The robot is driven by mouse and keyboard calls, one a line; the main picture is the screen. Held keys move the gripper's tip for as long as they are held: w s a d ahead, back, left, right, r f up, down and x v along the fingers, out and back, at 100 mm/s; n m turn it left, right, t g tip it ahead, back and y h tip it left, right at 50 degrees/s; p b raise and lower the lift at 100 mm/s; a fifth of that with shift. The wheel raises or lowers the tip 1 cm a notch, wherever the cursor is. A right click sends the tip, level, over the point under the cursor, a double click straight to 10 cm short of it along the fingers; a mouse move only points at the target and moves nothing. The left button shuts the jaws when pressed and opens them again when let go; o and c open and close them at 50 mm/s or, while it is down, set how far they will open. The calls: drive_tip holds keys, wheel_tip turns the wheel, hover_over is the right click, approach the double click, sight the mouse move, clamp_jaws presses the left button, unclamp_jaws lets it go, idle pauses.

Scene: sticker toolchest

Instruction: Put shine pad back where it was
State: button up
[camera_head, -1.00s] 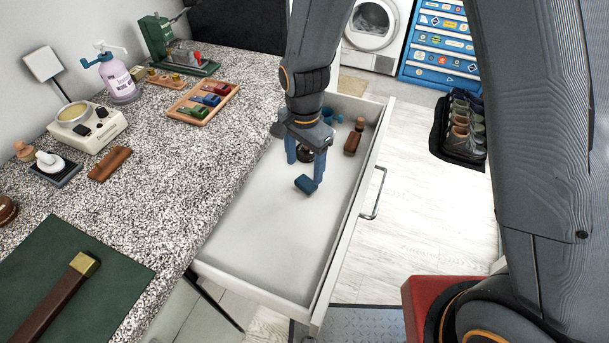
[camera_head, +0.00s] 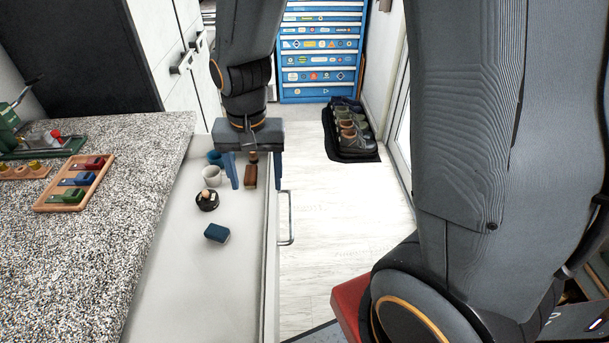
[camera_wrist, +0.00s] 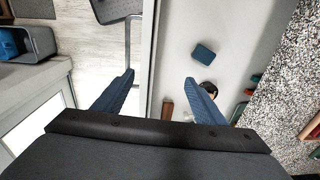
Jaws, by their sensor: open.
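The shine pad, which I take to be the small dark blue block (camera_head: 216,232), lies on the white floor of the open drawer (camera_head: 190,290). It also shows in the wrist view (camera_wrist: 203,53), inside the drawer. My gripper (camera_head: 253,182) is open and empty, with its blue fingers spread. It is apart from the pad, farther back and to the right, near the drawer's front wall. In the wrist view the gripper (camera_wrist: 160,80) straddles the line of that wall, with the pad ahead and to the right.
The drawer also holds a black round tin (camera_head: 207,201), a pale mug (camera_head: 211,176), a teal cup (camera_head: 215,158) and a brown brush (camera_head: 251,172) between the fingers in view. The speckled worktop (camera_head: 100,240) is left.

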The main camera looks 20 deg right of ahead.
drive_tip(key=s+d+r+n, duration=0.2)
drive_tip(key=s+d+n, duration=0.2)
drive_tip(key=d, duration=0.6)
drive_tip(key=shift+s+r+t, duration=0.25)
drive_tip(key=shift+s+t, duration=0.05)
drive_tip(key=shift+s, duration=0.9)
drive_tip(key=shift+a, duration=0.1)
